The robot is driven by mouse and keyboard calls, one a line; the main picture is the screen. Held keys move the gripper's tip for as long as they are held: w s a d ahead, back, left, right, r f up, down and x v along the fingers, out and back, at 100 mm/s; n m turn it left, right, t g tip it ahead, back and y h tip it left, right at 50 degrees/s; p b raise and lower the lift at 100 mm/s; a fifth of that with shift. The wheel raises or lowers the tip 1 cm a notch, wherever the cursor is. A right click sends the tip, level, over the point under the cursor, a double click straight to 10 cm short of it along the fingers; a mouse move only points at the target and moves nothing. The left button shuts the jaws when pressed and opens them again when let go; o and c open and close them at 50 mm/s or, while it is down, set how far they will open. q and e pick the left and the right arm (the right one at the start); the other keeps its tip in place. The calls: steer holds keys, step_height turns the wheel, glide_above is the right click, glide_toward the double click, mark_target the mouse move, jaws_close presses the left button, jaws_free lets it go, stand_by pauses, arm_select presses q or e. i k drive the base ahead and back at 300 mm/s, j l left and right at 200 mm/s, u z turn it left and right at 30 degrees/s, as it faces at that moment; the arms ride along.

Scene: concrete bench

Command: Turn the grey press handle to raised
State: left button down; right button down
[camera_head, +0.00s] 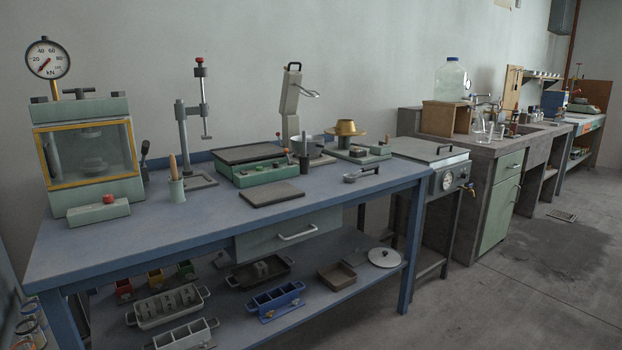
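Neither of my grippers is in view. Several press-like devices stand on the blue bench (225,215). A tall grey press (289,106) stands at the back middle, with a black loop handle (293,66) at its top and a pale arm (307,92) reaching right. I cannot tell which part is the grey press handle.
A green device with a dark plate (250,154), a dark slab (272,194), a grey pot (308,146) and a brass-topped device (346,130) crowd the bench. Trays lie on the lower shelf (240,335). A grey lidded unit (430,152) adjoins at right. The floor (500,310) right of the bench is open.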

mark_target(79, 92)
steer(key=u, duration=1.25)
steer(key=k+j+z, duration=0.1)
steer(key=j+z, duration=0.15)
steer(key=k+j+z, duration=0.2)
steer(key=i+j, duration=0.1)
steer(key=j, duration=0.05)
